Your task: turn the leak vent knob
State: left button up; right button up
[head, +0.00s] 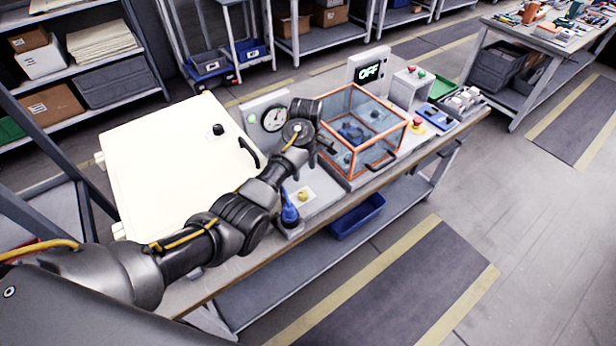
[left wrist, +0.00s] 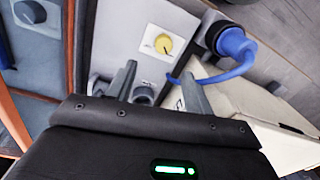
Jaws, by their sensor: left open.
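A yellow knob (head: 303,195) sits on a pale plate on the grey panel at the bench's front. In the left wrist view the yellow knob (left wrist: 163,44) lies just beyond the fingertips. I cannot read which is the leak vent knob. My left gripper (left wrist: 159,72) is open and empty, its fingers on either side of the grey knob in that view; contact cannot be told. In the head view the left gripper (head: 326,147) is partly hidden behind its wrist. My right gripper is not in view.
A blue connector (left wrist: 235,45) with a cable stands beside the knobs. An orange-framed clear box (head: 362,130) stands right of the gripper. A pressure gauge (head: 274,119) and a cream cabinet (head: 170,150) are behind and left. The floor in front is clear.

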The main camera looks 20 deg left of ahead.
aim_at(303, 193)
pick_arm(q)
jog(key=shift+s+f+p, duration=0.35)
jog(key=shift+s+f, duration=0.25)
jog(key=shift+f, duration=0.2)
notch_tip(303, 193, down, 7)
jog(key=shift+a+f, duration=0.15)
jog(key=shift+f, duration=0.75)
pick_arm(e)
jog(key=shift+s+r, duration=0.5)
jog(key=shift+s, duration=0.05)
pick_arm(q)
jog(key=shift+c, duration=0.4)
jog(key=c, duration=0.9)
